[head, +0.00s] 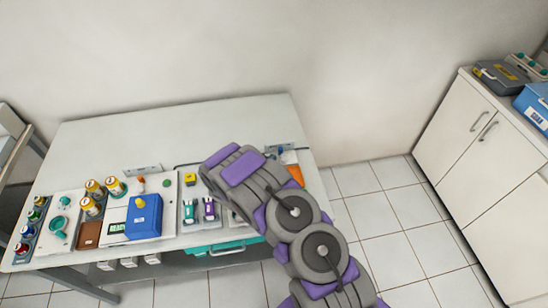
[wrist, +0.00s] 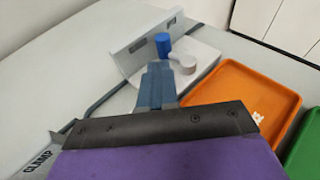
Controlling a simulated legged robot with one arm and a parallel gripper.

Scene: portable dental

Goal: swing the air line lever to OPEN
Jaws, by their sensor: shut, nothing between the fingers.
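In the wrist view, a blue upright knob (wrist: 162,44) and a grey rounded arm-like part (wrist: 183,64) sit on a white base plate (wrist: 205,60); they look like the air line lever. A grey upright panel (wrist: 140,48) stands behind them, and I cannot read an OPEN mark. My gripper (wrist: 157,68) is shut and empty, its blue-grey fingers just in front of the knob. The fingertips overlap the plate in the picture; I cannot tell whether they touch the lever.
An orange tray (wrist: 245,90) lies right of the fingers, with a green tray (wrist: 305,150) beyond. A panel marked CLAMP (wrist: 38,158) is at left. The head view shows a blue box (head: 144,216), several bottles and two small vials on the table (head: 110,130); its back is clear.

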